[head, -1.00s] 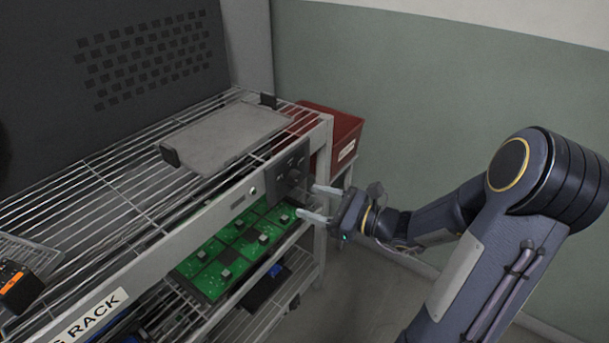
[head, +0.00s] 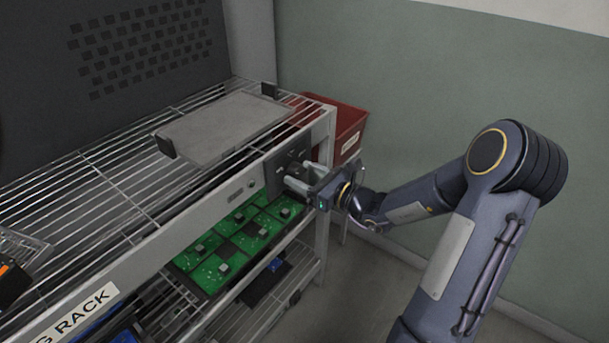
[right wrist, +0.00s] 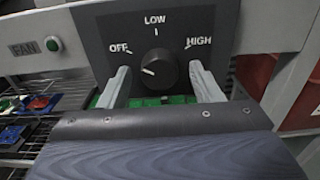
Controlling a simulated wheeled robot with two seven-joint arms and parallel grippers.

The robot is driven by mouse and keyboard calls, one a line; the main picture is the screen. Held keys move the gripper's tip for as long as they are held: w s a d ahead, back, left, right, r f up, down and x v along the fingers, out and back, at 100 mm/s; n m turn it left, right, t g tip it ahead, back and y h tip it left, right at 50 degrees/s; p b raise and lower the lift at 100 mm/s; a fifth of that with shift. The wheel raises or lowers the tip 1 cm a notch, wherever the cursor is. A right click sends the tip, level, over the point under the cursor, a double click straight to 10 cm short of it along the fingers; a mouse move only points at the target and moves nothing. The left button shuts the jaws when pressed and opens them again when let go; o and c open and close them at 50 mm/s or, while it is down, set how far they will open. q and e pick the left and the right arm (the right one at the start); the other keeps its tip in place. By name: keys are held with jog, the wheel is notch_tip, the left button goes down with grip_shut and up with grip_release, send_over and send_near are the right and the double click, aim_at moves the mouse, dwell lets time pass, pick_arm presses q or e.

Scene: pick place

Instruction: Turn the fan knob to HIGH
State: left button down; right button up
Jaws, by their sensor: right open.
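The fan knob (right wrist: 158,68) is a round black dial on a dark control panel (right wrist: 100,30), with OFF, LOW and HIGH printed around it. Its white mark sits on the knob's left side, toward the OFF side. In the head view the panel (head: 274,180) is on the rack's front rail at the right end. My right gripper (head: 291,177) is in front of the panel. In the right wrist view its open fingers (right wrist: 160,85) stand left and right of the knob, with a visible gap on each side. My left gripper is not in view.
A FAN label and green button (right wrist: 53,44) sit left of the panel. A grey tray (head: 225,128) lies on the wire shelf above. Green circuit boards (head: 228,250) lie on the shelf below. A red bin (head: 345,120) stands behind the rack's right end.

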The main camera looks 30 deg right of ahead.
jog(key=c, duration=1)
jog(key=shift+r+m+p, duration=0.15)
jog(key=shift+m+p, duration=0.45)
jog(key=shift+p, duration=0.35)
jog(key=m+p, duration=1.1)
jog(key=p, duration=0.1)
jog(key=shift+m, duration=0.3)
jog(key=m+p, duration=0.4)
jog(key=m, duration=0.1)
jog(key=shift+m, duration=0.3)
jog(key=m+p, duration=0.2)
jog(key=m, duration=0.1)
jog(key=shift+m+p, duration=0.55)
jog(key=shift+m, duration=0.65)
jog(key=shift+f, duration=0.2)
